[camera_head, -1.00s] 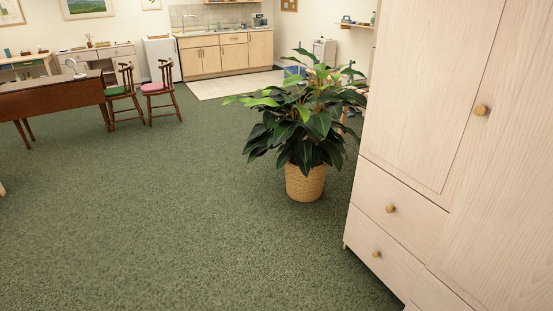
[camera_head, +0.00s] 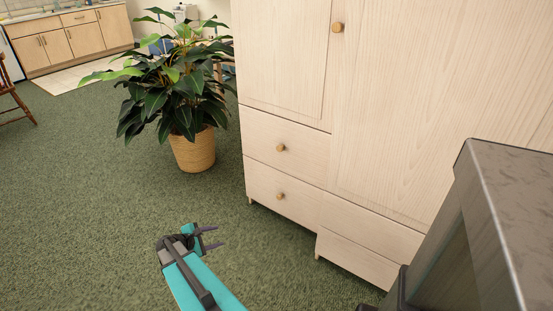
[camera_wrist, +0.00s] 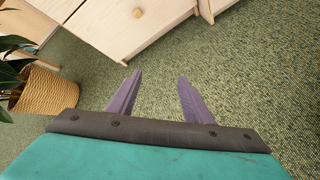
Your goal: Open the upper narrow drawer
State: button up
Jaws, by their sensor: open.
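A pale wooden wardrobe (camera_head: 420,90) stands at the right in the head view. The upper narrow drawer (camera_head: 305,152) is at its lower left, below a door, and is shut, with a round wooden knob (camera_head: 280,147). A lower drawer (camera_head: 315,200) with its own knob (camera_head: 280,196) lies beneath it, also shut. My gripper (camera_head: 214,238) is open and empty, in front of and lower than the drawers, apart from them. In the wrist view the open fingers (camera_wrist: 157,97) point toward the wardrobe's lower edge, where one knob (camera_wrist: 138,13) shows.
A potted plant in a woven basket (camera_head: 192,150) stands left of the wardrobe; the basket also shows in the wrist view (camera_wrist: 48,92). Green carpet (camera_head: 90,220) is clear to the left. Kitchen cabinets (camera_head: 70,42) stand far back.

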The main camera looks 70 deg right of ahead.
jog(key=s+d+r+n+h+b, duration=0.15)
jog(key=d+r, duration=0.25)
jog(key=d, duration=0.5)
jog(key=s+d+r+n+h+b, duration=0.1)
jog(key=d+r+h+b, duration=0.2)
jog(key=d, duration=0.6)
jog(key=n+g+h+b, duration=0.2)
jog(key=n+h, duration=0.1)
send_near(279, 149)
jog(key=v, duration=0.5)
jog(key=shift+w+a+r, duration=0.1)
jog(key=shift+w+a, duration=0.05)
jog(key=shift+a, duration=0.2)
jog(key=x, duration=0.6)
jog(key=b+x, duration=0.1)
jog(key=x, duration=0.6)
jog(key=shift+d+f, duration=0.2)
jog(key=shift+d, duration=0.15)
